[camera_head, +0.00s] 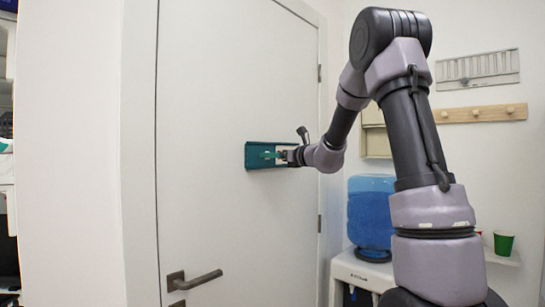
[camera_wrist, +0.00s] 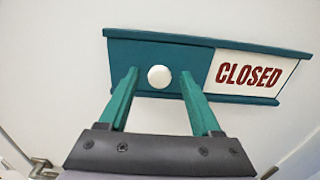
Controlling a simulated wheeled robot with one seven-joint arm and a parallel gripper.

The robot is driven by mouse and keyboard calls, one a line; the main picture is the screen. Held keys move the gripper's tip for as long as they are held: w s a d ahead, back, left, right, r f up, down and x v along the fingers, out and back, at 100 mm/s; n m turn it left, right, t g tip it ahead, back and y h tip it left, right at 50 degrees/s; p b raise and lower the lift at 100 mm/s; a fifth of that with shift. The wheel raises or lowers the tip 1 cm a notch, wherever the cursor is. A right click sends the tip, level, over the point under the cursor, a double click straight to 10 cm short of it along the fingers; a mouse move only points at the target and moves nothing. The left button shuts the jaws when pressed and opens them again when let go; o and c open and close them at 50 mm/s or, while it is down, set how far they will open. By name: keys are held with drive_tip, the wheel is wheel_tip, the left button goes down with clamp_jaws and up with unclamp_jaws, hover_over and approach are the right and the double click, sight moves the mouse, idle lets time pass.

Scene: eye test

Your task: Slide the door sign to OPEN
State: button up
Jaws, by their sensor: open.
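The door sign (camera_head: 252,156) is a teal holder on the white door in the head view. In the wrist view, its teal sliding panel (camera_wrist: 132,52) covers the left part and the right part (camera_wrist: 250,73) reads CLOSED in red on white.
The door (camera_head: 215,100) is shut, with a lever handle (camera_head: 190,281) low on its left. A water dispenser with a blue bottle (camera_head: 370,212), a green cup (camera_head: 503,243) and a peg rail (camera_head: 482,113) are on the right. The door face around the sign is clear.

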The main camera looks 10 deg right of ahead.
clamp_jaws()
idle(1.4)
